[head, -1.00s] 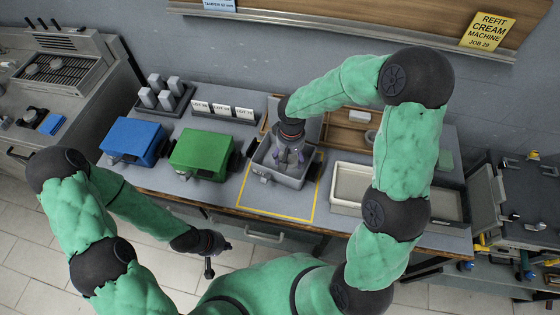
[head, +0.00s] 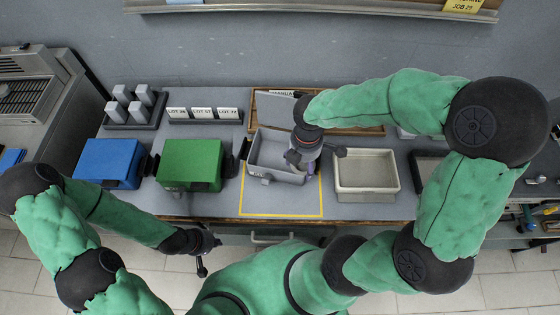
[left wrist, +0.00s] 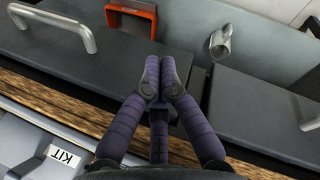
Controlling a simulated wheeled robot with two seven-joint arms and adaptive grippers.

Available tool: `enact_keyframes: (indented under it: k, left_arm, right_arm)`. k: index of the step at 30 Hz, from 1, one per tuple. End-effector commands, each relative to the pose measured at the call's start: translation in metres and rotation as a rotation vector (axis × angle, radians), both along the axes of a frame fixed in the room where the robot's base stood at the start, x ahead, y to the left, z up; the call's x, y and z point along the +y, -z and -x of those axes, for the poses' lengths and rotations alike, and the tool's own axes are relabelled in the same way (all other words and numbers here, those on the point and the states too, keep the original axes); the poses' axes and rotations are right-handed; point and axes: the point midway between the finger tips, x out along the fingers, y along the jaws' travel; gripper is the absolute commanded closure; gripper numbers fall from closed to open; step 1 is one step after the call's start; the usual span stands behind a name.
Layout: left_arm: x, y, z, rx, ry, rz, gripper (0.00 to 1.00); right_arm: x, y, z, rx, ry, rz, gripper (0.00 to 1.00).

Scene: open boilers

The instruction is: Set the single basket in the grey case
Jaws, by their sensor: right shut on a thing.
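The grey case (head: 265,152) stands open inside a yellow outline on the worktop, its lid raised at the back. My right gripper (head: 311,170) is at the case's right wall, pointing down. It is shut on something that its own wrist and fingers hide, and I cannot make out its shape. I cannot identify the single basket in any view. My left gripper (head: 205,262) hangs low in front of the worktop. In the left wrist view its purple fingertips (left wrist: 163,62) are together, with nothing visible between them.
A green case (head: 190,165) and a blue case (head: 108,163) stand to the left, a beige tray (head: 366,191) to the right. Lot cards (head: 203,114) and a rack of grey blocks (head: 130,124) stand behind. In the left wrist view, drawer fronts with a metal handle (left wrist: 62,27) are near the left gripper.

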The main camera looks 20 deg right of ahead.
Motion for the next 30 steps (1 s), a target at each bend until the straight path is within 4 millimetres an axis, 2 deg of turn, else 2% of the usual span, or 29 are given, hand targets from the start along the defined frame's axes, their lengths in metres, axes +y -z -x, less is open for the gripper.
enact_keyframes:
  k: [6,10,14,23,30]
  left_arm:
    - [0.0,0.002,0.0,0.0,0.0,0.0,1.0]
    - [0.0,0.005,0.0,0.0,0.0,0.0,1.0]
    - [0.0,0.012,0.0,0.0,0.0,0.0,1.0]
    - [0.0,0.03,0.0,0.0,0.0,0.0,1.0]
    - [0.0,0.044,0.0,0.0,0.0,0.0,1.0]
  right_arm:
    - [-0.003,0.0,0.017,0.0,-0.184,-0.001,0.57]
    - [-0.002,0.004,0.012,0.001,-0.22,-0.001,0.57]
    - [0.002,0.016,-0.009,0.004,-0.225,-0.002,0.57]
    - [0.011,0.044,-0.072,0.002,-0.223,-0.001,0.57]
    - [0.016,0.082,-0.102,0.002,-0.221,-0.001,0.57]
